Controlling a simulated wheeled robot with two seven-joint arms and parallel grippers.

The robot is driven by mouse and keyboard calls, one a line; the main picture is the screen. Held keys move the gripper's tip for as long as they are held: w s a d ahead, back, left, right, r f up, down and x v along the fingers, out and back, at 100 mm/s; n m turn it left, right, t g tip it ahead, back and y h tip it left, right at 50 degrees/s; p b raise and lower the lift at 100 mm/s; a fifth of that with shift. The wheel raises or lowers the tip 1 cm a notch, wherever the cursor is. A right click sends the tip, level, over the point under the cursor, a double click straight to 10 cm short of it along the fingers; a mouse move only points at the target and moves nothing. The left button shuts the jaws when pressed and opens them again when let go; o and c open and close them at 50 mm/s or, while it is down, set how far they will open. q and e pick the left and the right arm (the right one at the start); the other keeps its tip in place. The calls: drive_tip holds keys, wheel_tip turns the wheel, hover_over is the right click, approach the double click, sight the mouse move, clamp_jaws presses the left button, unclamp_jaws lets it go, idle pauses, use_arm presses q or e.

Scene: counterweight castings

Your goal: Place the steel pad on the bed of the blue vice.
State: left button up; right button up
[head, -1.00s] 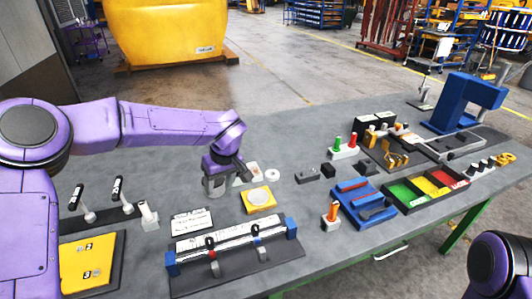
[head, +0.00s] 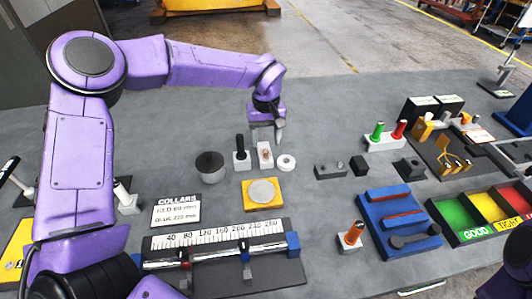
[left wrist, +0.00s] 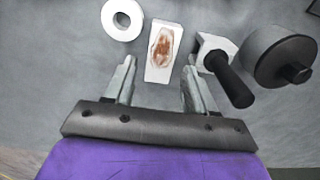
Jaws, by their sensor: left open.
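I cannot tell for sure which thing is the steel pad. A round silver disc (head: 262,191) lies on a yellow plate (head: 247,206) in the middle of the bench. A blue frame-shaped machine (head: 521,112), possibly the blue vice, is cut off at the right edge of the head view. My left gripper (head: 266,138) is open and empty, pointing down just behind a white block with a brown oval mark (head: 265,157). In the left wrist view that block (left wrist: 163,48) shows beyond the gap between the parted fingertips (left wrist: 158,65). My right gripper is out of view.
Beside the block stand a white ring (head: 286,162), a black-handled tool (head: 240,150) and a dark-lidded cylinder (head: 210,167). A ruled shaft fixture (head: 220,234) lies in front. A blue tray (head: 376,207) and a sorting bin (head: 457,212) are to the right.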

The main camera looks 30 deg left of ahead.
sight(265, 152)
use_arm(q)
drive_tip(key=shift+s+f, duration=0.1)
drive_tip(key=shift+f, duration=0.3)
drive_tip(key=f, duration=0.1)
drive_tip(key=f+p, duration=0.1)
drive_tip(key=f, duration=0.2)
drive_tip(key=shift+w+a+f+p, duration=0.25)
drive_tip(key=shift+w+a+p, duration=0.05)
drive_tip(key=shift+p, duration=0.05)
drive_tip(key=shift+f, duration=0.35)
clamp_jaws()
drive_tip(key=shift+r, duration=0.1)
